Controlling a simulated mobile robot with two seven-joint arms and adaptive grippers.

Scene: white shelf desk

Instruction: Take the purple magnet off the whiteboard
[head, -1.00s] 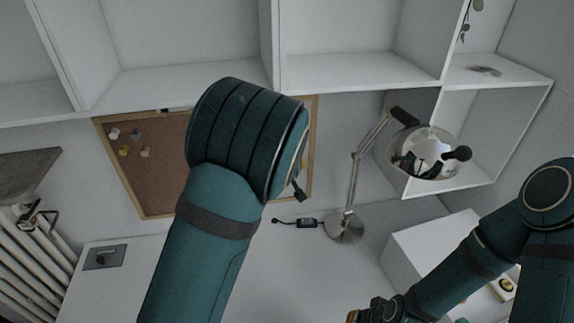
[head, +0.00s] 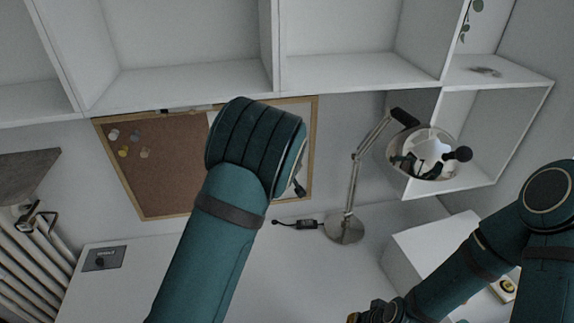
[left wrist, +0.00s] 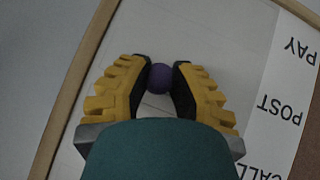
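The purple magnet (left wrist: 160,78) is a small round ball in the left wrist view, against the whiteboard (left wrist: 215,45). My left gripper (left wrist: 161,68) has its two yellow fingers with dark pads on either side of the magnet. The pads lie very close to its sides; I cannot tell if they touch or grip it. In the head view my left arm hides the magnet and the fingers, and covers much of the whiteboard half (head: 300,115) of the wall board. My right gripper (head: 372,314) is partly in view at the bottom edge, its fingers cut off.
The cork half (head: 155,180) of the board carries several pins. White shelves (head: 350,75) overhang above the board. A desk lamp (head: 345,227) stands right of it on the white desk (head: 290,275). A white box (head: 425,245) stands near my right arm.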

